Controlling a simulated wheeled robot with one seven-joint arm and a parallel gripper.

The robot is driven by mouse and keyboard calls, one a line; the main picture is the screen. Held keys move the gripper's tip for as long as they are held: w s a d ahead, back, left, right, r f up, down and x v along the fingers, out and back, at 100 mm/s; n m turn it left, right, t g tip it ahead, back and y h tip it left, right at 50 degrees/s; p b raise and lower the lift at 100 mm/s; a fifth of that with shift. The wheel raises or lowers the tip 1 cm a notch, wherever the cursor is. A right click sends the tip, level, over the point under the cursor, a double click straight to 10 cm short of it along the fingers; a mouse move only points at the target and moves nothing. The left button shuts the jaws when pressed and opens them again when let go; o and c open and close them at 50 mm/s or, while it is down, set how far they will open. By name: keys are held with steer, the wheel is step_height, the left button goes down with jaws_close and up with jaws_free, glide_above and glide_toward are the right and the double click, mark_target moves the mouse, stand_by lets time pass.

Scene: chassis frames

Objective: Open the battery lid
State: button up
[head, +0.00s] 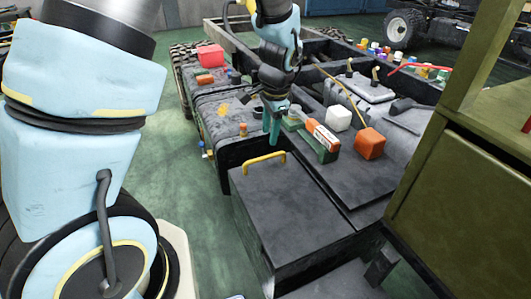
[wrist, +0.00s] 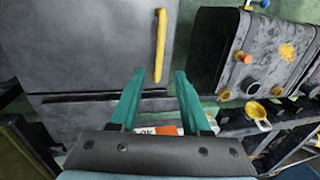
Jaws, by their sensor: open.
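The battery lid (head: 300,205) is a dark grey flat cover on a box in the middle of the head view, lying closed. Its yellow handle (head: 264,162) is a bar along the far edge. My gripper (head: 275,135) has teal fingers and hangs just beyond the handle, apart from it. In the wrist view, the fingers (wrist: 158,76) are spread with nothing between them. The handle (wrist: 160,45) runs up the picture just ahead of the gap between the fingertips. The lid (wrist: 90,45) fills the upper left there.
An orange-and-white box (head: 322,137) and an orange block (head: 370,144) stand on the chassis right of my gripper. A dark tank (wrist: 265,55) with knobs lies at the right of the wrist view. A green cabinet (head: 460,190) stands at the right. Green floor is clear left of the lid.

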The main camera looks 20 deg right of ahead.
mark_target(267, 158)
steer(key=f, duration=0.3)
steer(key=w+f, duration=0.1)
steer(key=f, duration=0.2)
steer(key=f+p, duration=0.1)
steer(key=f, duration=0.2)
steer(key=shift+w+a, duration=0.1)
steer(key=shift+w, duration=0.25)
jaws_close()
steer(key=shift+r, duration=0.1)
stand_by(0.8)
